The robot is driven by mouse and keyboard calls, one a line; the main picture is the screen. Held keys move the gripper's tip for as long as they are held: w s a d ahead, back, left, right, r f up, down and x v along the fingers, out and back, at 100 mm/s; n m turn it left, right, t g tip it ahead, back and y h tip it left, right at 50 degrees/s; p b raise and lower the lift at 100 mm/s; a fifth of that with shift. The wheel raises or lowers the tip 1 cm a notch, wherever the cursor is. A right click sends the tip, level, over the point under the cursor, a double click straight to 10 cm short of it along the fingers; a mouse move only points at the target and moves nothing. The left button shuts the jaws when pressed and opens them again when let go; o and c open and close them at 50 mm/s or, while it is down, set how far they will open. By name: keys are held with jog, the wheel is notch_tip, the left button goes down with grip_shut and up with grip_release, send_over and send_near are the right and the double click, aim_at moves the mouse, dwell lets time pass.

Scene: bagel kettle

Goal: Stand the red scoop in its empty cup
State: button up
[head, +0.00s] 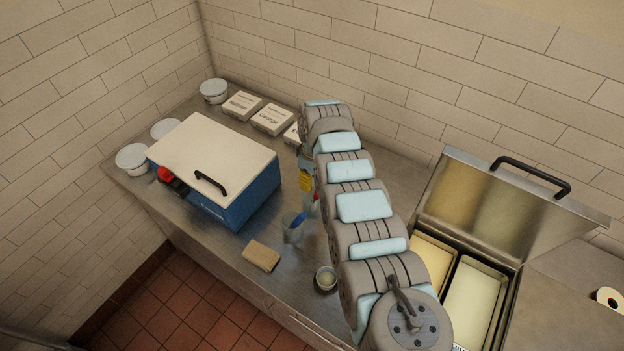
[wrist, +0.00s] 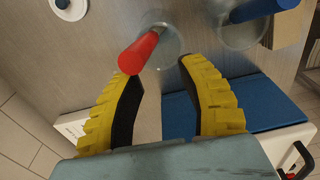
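The red scoop (wrist: 138,53) shows in the wrist view as a red handle leaning up toward the camera from a clear cup (wrist: 168,42). Its lower end is hard to make out through the cup. My gripper (wrist: 161,70) is open, with its two yellow fingers spread. The handle's end is close to the left fingertip; I cannot tell if they touch. A blue scoop handle (wrist: 262,9) leans from a second clear cup (wrist: 236,36). In the head view my arm hides most of the red scoop, with only a bit of red (head: 316,209) showing.
A blue box with a white lid (head: 215,155) stands left of my arm. A tan block (head: 262,255) and a small round pot (head: 326,279) lie near the counter's front edge. White cartons (head: 272,119) line the back wall. An open-lidded steel bin (head: 455,260) is at right.

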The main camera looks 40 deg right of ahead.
notch_tip(320, 180, up, 12)
jog(key=shift+s+d, duration=0.15)
jog(key=shift+s, duration=0.1)
dwell(0.6)
